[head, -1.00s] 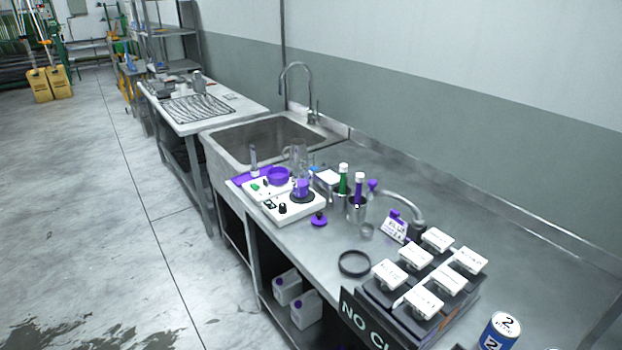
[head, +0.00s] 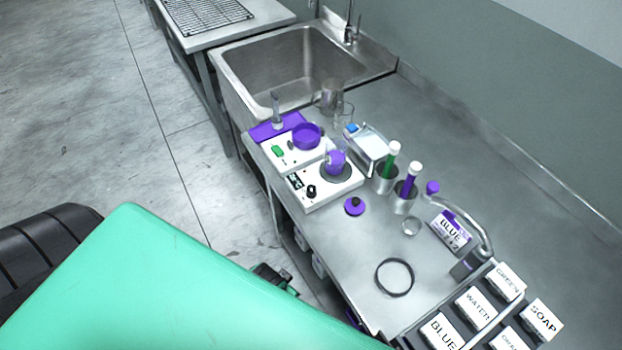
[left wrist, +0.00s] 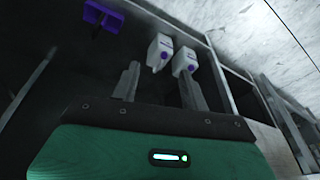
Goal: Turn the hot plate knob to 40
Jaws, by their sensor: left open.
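The white hot plate (head: 325,190) stands near the front edge of the steel counter. Its black knob (head: 311,191) is on the front face beside a small dark display (head: 295,181); the setting is too small to read. A purple vessel (head: 335,160) sits on its round dark plate. My left gripper (head: 273,277) is low, in front of the counter edge and below the hot plate, partly hidden by my green arm. In the left wrist view its two fingers (left wrist: 160,85) are apart with nothing between them. My right gripper is not in view.
A white device (head: 293,146) with a green switch and purple bowl stands beside the hot plate, near the sink (head: 300,70). A purple lid (head: 354,206), black ring (head: 394,277) and labelled containers (head: 477,308) lie to the right. White jugs (left wrist: 160,52) stand on the lower shelf.

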